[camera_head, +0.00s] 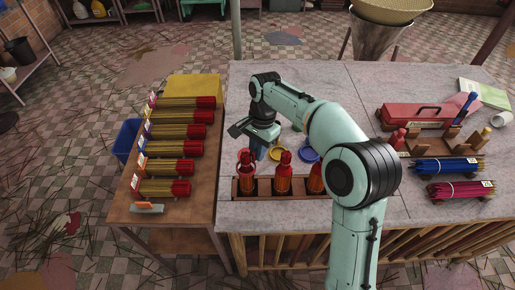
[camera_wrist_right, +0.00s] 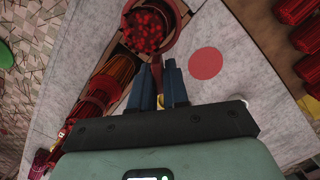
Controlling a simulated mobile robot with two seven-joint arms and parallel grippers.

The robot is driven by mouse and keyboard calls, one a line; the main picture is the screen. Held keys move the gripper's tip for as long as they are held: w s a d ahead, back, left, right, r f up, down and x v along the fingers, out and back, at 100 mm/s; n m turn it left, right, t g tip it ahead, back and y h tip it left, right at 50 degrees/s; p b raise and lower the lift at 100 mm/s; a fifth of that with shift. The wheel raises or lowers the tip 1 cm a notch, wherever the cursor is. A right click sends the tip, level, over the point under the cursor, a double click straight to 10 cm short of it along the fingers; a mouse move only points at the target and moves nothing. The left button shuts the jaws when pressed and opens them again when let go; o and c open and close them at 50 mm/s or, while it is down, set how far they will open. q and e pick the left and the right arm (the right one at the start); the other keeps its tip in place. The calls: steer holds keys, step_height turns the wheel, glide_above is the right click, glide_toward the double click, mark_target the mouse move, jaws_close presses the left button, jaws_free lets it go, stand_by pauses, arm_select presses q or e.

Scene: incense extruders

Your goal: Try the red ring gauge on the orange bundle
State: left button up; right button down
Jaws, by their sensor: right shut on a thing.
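My right gripper (camera_head: 257,151) points down behind the left end of a wooden rack (camera_head: 265,195). In the right wrist view its fingers (camera_wrist_right: 163,86) are shut on the red ring gauge (camera_wrist_right: 184,22). An upright orange-red bundle (camera_head: 247,182) stands at the rack's left end. In the wrist view its red stick tips (camera_wrist_right: 150,31) show inside the ring's outline. I cannot tell whether the ring is around the tips or above them. Two similar bundles (camera_head: 284,184) (camera_head: 316,182) stand to its right. My left gripper is not in view.
A yellow ring gauge (camera_head: 277,154) and a blue one (camera_head: 308,155) lie behind the rack; a red disc (camera_wrist_right: 206,63) lies bare on the tabletop. Several red-tipped bundles (camera_head: 180,146) lie on the side table. A red toolbox (camera_head: 413,116) and other bundles (camera_head: 449,166) are at right.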

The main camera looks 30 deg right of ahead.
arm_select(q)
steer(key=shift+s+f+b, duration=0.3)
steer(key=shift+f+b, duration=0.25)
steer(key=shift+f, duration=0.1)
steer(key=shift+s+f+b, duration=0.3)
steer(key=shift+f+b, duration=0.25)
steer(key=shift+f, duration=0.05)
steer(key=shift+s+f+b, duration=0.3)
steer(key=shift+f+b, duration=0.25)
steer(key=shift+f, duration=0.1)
arm_select(e)
steer(key=shift+f, duration=3.55)
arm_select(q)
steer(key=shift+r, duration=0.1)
arm_select(e)
steer(key=shift+r, duration=0.1)
steer(key=shift+r+p, duration=1.8)
steer(key=shift+r, duration=0.5)
steer(key=shift+r+p, duration=1.25)
steer(key=shift+r, duration=0.8)
steer(key=shift+r+p, duration=1.55)
steer(key=shift+r, duration=1.4)
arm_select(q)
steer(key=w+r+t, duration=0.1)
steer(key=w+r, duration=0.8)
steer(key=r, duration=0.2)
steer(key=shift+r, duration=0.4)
arm_select(e)
steer(key=shift+r, duration=1.25)
